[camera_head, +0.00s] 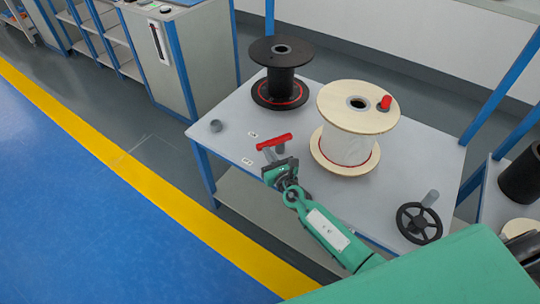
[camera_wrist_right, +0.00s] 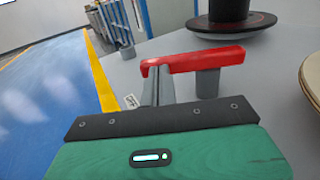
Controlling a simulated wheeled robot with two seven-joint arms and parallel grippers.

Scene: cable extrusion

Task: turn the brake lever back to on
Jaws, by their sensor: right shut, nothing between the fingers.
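The red brake lever (camera_head: 274,142) sits on a short grey post on the grey table, left of the white spool. In the right wrist view the lever (camera_wrist_right: 205,59) lies roughly across the picture, its post (camera_wrist_right: 208,83) under its right part. My right gripper (camera_head: 268,154) is shut and empty, its fingers at the lever's left end. In the right wrist view the fingertips (camera_wrist_right: 158,72) are close beside that end; I cannot tell whether they touch. My left gripper is out of view.
A black spool (camera_head: 280,62) stands behind the lever and a white spool with wooden flanges (camera_head: 347,145) to its right. A small grey knob (camera_head: 216,126) is at the table's left. A black handwheel (camera_head: 419,224) is at the right front. Blue floor lies left.

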